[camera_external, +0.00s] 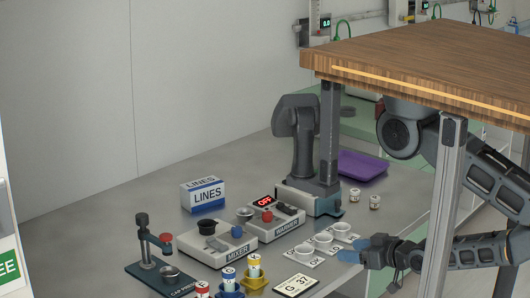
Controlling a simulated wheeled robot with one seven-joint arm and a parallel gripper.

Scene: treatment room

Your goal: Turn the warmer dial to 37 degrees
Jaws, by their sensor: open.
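The warmer (284,223) is a light box on the grey bench, labelled WARMER on its front. Its small display (264,201) reads OFF in red. A red knob (267,216) sits on its top, with dark parts beside it; the dial's marks are too small to read. A card (296,285) near the bench's front edge reads "G 37". My gripper (362,250) has blue fingertips and is open and empty. It is at the bench's right front, right of the warmer and beside the cups, apart from the warmer.
A mixer (217,246) stands left of the warmer, and a cap press (155,262) farther left. Several white cups (323,239) stand between the warmer and my gripper. A LINES box (203,194) and purple tray (361,166) are behind. A wooden shelf (430,60) overhangs at right.

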